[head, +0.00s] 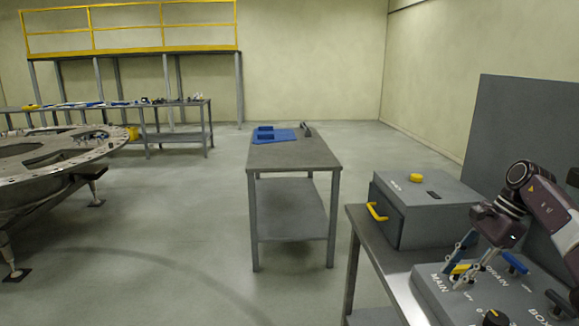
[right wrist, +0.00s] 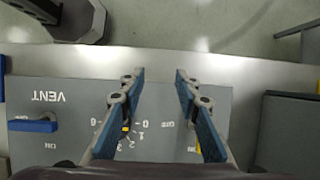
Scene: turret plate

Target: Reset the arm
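My right arm reaches in from the right edge of the head view. Its gripper (head: 457,272) is over the grey control panel (head: 432,290), near the MAIN and DRAIN labels. In the right wrist view the two blue-padded fingers of the right gripper (right wrist: 158,75) are spread apart with nothing between them. The wrist view also shows the panel (right wrist: 60,130) below, with an upside-down VENT label, a blue lever (right wrist: 33,126) and dial numbers. Whether the fingers touch the panel I cannot tell. My left gripper is not in view.
A grey box (head: 432,212) with a yellow handle stands on the bench beside the panel. A black knob (head: 495,318) and blue levers (head: 515,263) stick up from the panel. A grey table (head: 290,155) stands mid-room. A round turret plate (head: 40,160) is at left. The floor between is clear.

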